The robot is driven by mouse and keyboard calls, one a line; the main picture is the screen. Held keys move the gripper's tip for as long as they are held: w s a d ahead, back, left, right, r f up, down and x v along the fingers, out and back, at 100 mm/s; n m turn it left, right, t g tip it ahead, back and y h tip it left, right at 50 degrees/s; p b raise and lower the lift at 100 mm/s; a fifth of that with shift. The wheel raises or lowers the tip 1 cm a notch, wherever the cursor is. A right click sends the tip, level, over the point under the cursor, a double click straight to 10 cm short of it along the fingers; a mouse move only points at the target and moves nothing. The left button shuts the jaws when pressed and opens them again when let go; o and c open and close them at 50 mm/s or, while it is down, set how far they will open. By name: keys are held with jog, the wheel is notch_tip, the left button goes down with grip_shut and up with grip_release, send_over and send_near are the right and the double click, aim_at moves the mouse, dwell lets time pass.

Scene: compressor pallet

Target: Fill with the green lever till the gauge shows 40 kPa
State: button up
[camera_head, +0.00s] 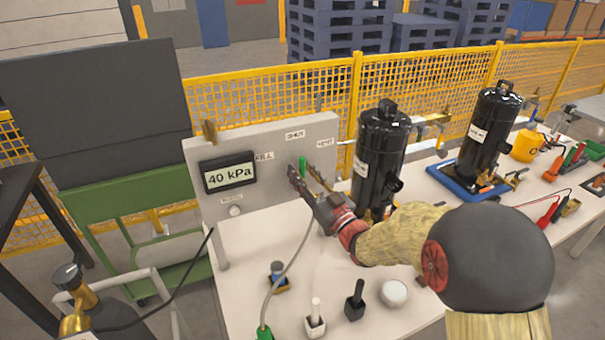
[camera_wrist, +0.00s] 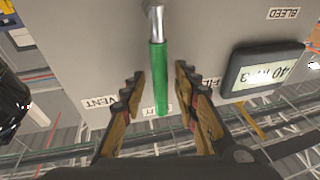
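The gauge (camera_head: 229,173) on the grey panel (camera_head: 270,198) reads 40 kPa; it also shows upside down in the wrist view (camera_wrist: 264,72). The green lever (camera_head: 303,167) points up toward the SHUT label (camera_head: 295,135), between FILL (camera_head: 264,156) and VENT (camera_head: 325,142). In the wrist view the green lever (camera_wrist: 158,78) stands between the two fingers of my gripper (camera_wrist: 158,84), with a gap on each side. My gripper (camera_head: 302,176) is open at the panel front and holds nothing. The lever's end partly covers the SHUT label.
Two black compressors (camera_head: 379,160) (camera_head: 487,135) stand right of the panel, the nearer one close to my gripper. A brass-topped cylinder (camera_head: 75,300) stands at left.

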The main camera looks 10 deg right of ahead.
jog(key=v, duration=1.2)
dwell(0.4)
jog(key=s+d+r+m+g+h+p, duration=0.1)
jog(key=s+d+r+m+g+h, duration=0.35)
jog(key=d+h, duration=0.45)
jog(key=s+a+g, duration=0.2)
jog(key=s+g, duration=0.2)
jog(key=s, duration=0.8)
jog(key=s+a+f+g+p, duration=0.1)
jog(key=s+a+g, duration=0.2)
jog(key=s, duration=0.9)
jog(key=shift+s+f+m+g, duration=0.2)
jog(key=shift+m+g, duration=0.25)
jog(key=shift+g, duration=0.2)
